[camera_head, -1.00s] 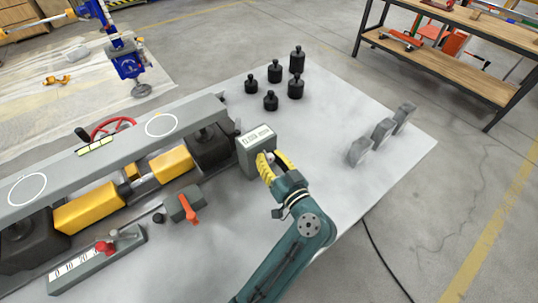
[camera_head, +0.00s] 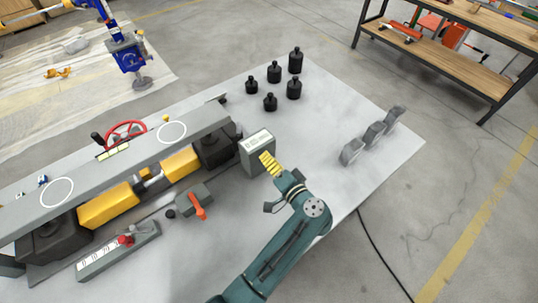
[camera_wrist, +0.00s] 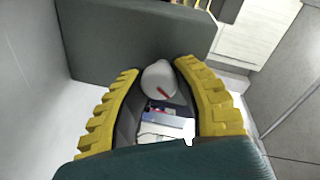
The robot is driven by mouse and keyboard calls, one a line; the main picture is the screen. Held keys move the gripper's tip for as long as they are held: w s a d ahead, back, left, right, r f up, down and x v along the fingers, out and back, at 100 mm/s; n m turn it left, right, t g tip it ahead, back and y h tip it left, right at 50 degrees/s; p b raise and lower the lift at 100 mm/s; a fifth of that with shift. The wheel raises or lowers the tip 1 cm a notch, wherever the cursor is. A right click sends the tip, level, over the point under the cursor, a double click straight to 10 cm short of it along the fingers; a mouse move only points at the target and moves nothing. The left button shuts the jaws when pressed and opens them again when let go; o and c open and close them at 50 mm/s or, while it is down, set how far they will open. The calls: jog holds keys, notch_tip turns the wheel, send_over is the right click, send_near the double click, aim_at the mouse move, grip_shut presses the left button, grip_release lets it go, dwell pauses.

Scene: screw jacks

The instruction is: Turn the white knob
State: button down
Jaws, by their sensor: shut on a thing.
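The white knob (camera_wrist: 160,78) shows in the wrist view, round and pale with a red mark on its face. It sits on the front of a grey box with a display (camera_head: 259,146); this box fills the upper part of the wrist view (camera_wrist: 130,42). My gripper (camera_head: 268,160) is at the box's front, with its ribbed yellow fingers on either side of the knob in the wrist view (camera_wrist: 158,75). It is shut on the knob. In the head view the fingers overlap and the knob is hidden behind them. The display text is too small to read.
A grey beam press with yellow cylinders (camera_head: 108,205) stands left of the box. A small grey block with an orange lever (camera_head: 197,205) is close by. Several black weights (camera_head: 275,72) stand at the back, and grey plates (camera_head: 373,135) at the right. The tabletop between is clear.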

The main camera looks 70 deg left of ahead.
jog(key=shift+r+m+p, duration=0.1)
jog(key=shift+m+p, duration=0.2)
jog(key=shift+m, duration=0.2)
jog(key=c, duration=0.7)
grip_release()
jog(key=shift+c, duration=0.2)
jog(key=v, duration=1.2)
jog(key=shift+w, duration=0.1)
